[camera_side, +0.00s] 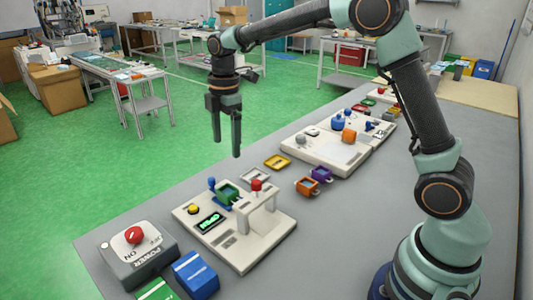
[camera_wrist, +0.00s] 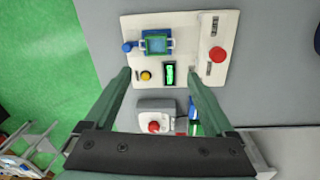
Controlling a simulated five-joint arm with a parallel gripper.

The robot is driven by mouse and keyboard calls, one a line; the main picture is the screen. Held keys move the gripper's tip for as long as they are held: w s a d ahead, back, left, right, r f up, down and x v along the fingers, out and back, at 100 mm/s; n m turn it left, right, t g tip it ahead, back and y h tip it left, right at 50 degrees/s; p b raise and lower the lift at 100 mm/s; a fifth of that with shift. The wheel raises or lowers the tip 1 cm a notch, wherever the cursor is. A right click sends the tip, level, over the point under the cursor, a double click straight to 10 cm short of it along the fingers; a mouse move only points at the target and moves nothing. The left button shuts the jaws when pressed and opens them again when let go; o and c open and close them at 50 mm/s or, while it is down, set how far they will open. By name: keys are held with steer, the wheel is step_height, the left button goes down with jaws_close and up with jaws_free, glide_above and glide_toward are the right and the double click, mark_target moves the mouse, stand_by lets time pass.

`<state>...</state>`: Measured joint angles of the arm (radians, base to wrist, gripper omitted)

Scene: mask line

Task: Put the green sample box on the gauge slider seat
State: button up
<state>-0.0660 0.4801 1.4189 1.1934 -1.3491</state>
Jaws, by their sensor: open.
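The green sample box (camera_side: 228,192), a small open-topped square, sits on the gauge board (camera_side: 256,246). It appears to rest on the blue slider seat (camera_side: 213,198), whose blue edges show around it in the wrist view, where the box (camera_wrist: 156,43) is near the top centre. A blue knob (camera_wrist: 128,47) is at the seat's left. My gripper (camera_side: 227,147) is open and empty, high above the board and apart from the box. Its two fingers (camera_wrist: 160,74) point towards the board in the wrist view.
A power box with a red button (camera_side: 135,236) and a blue block (camera_side: 195,274) stand in front. Yellow (camera_side: 278,162), orange (camera_side: 307,186) and purple (camera_side: 321,174) frames lie behind.

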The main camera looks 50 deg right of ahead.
steer(key=s+d+r+m+t, duration=0.2)
steer(key=s+r+m+t, duration=0.1)
steer(key=s+r+m, duration=0.6)
steer(key=s+d+f+m+t, duration=0.1)
steer(key=s+f+m+t, duration=0.1)
steer(key=s+m, duration=0.5)
steer(key=s+f, duration=0.1)
steer(key=s, duration=0.3)
steer(key=shift+f, duration=0.2)
